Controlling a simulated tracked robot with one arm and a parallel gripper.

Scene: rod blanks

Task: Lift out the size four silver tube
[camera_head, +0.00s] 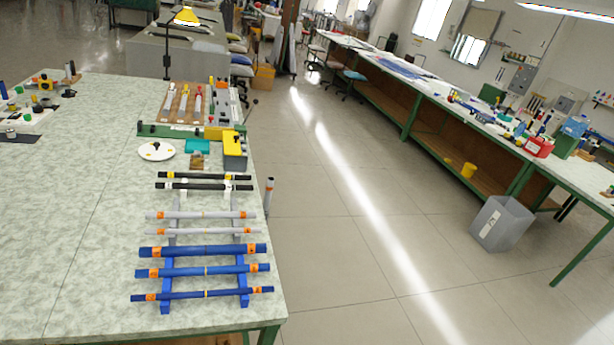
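Two silver tubes lie crosswise on a rack (166,290) near the right edge of the left table. The farther silver tube (190,215) looks slightly thicker than the nearer silver tube (190,232). Both have orange labels near their ends, but the size marks are too small to read, so I cannot tell which is size four. Three blue tubes (185,251) lie on the near side of them. Two black tubes (195,187) lie on the far side. My gripper is not in view.
The marbled table (60,235) is bare left of the rack. A yellow and grey box (235,150), a white disc (157,151) and a tool board stand behind it. A grey upright cylinder (268,195) is at the table's right edge. Open floor lies right, with a grey bin (502,223).

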